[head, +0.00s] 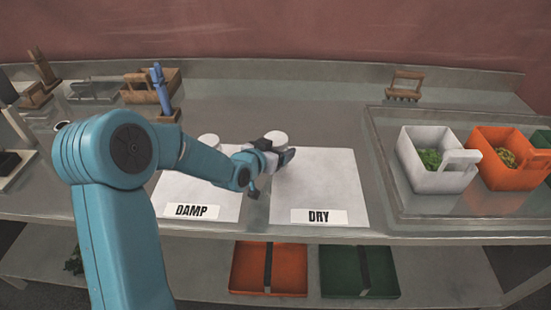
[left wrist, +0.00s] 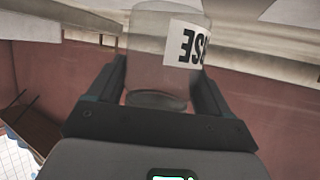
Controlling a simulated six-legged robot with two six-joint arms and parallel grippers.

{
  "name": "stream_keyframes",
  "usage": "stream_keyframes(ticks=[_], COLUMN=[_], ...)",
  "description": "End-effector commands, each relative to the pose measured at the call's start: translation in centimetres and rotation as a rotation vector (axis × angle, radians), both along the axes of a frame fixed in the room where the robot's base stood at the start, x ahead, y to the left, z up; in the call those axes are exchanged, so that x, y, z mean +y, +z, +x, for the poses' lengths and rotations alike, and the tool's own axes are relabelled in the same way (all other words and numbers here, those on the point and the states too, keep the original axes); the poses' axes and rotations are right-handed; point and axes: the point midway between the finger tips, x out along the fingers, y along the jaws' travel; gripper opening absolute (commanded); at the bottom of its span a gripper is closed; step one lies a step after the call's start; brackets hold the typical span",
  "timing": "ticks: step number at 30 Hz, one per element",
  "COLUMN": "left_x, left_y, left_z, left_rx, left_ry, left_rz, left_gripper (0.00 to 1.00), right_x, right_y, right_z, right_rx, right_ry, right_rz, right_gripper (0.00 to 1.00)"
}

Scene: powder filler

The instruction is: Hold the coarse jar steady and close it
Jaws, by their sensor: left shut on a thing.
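The coarse jar (left wrist: 160,55) is a clear glass jar with a white label. Only the end of its lettering shows, upside down, in the left wrist view. My left gripper (left wrist: 160,90) is shut on it, one dark finger on each side. In the head view my left gripper (head: 278,157) is at the upper left of the white DRY sheet (head: 330,190), and the pale round top of the jar (head: 277,137) shows just beyond it. I cannot tell whether a lid sits on it. My right gripper is not in view.
Another pale jar top (head: 208,140) shows behind my left arm by the DAMP sheet (head: 225,200). White (head: 437,178) and orange (head: 497,172) bins stand in a tray at right. Wooden holders line the back left. Trays lie on the shelf below. The DRY sheet's front is clear.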

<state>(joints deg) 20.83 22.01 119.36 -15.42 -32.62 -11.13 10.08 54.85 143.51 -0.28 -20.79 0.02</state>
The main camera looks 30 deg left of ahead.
Motion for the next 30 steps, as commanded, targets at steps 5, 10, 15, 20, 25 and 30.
stream_keyframes(ticks=[5,10,15,20,25,30], left_x=[0.0,0.0,0.0,0.0,0.0,0.0], left_y=[-2.6,-3.7,-3.7,-4.1,-4.0,-3.9], left_z=[-0.1,0.0,0.0,0.0,0.0,0.0], left_rx=[0.006,0.002,0.001,0.001,0.002,0.002], left_ry=[0.0,-0.001,0.0,0.0,0.0,0.0], left_rz=[-0.003,-0.001,0.0,0.0,-0.001,-0.001], left_gripper=[0.0,0.0,0.0,0.0,1.0,1.0], right_x=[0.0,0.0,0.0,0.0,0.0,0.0], right_y=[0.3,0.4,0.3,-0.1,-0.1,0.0], right_z=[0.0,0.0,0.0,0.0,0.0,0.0], right_rx=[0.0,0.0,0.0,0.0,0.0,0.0], right_ry=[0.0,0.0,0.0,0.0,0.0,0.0], right_rz=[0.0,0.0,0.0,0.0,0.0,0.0], right_gripper=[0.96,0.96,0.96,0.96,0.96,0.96])
